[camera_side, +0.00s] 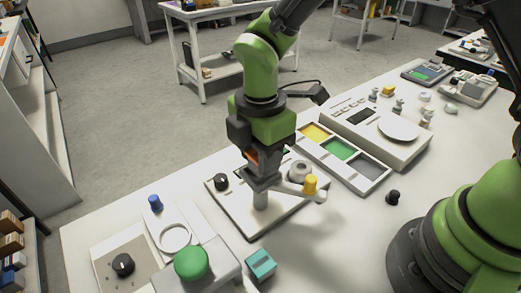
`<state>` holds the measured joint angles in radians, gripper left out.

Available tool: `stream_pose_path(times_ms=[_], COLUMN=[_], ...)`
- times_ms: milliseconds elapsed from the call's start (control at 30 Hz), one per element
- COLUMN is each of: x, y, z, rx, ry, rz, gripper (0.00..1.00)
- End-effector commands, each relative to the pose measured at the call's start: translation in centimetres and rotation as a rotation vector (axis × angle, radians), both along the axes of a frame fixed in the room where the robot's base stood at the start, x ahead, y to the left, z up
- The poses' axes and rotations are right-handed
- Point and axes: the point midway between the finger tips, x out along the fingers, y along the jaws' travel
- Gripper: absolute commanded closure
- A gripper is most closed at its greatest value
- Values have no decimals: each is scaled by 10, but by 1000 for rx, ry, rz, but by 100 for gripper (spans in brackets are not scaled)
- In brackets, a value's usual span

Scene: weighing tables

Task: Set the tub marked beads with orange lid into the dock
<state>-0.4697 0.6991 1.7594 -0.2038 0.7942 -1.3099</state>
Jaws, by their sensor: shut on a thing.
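My gripper (262,178) points down over a white plate-like station (240,222) and is shut on what looks like the tub, mostly hidden by the jaws. A small orange patch (251,157) shows among the gripper parts and may be its lid. A pale grey cylinder (260,201) shows directly below the jaws; I cannot tell whether it is the tub's body or a post of the station. No beads mark can be read. The station has a black knob (221,182), a grey ring (299,170) and an arm with a yellow knob (310,184). I cannot tell which fixture is the dock.
In front stand a green dome button (191,262), a teal box (261,264), a white ring (174,238) and a blue knob (155,202). Behind are a tray with coloured compartments (372,168) and a scale (405,148). Bare tabletop lies right of the station.

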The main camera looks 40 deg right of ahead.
Motion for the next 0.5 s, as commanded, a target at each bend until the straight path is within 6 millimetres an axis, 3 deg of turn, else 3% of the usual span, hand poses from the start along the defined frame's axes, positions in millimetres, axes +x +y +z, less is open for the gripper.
stream_pose_path(times_ms=[500], x=[0], y=[0], z=[-12], rx=[0], ry=[0], rz=[1], gripper=[84])
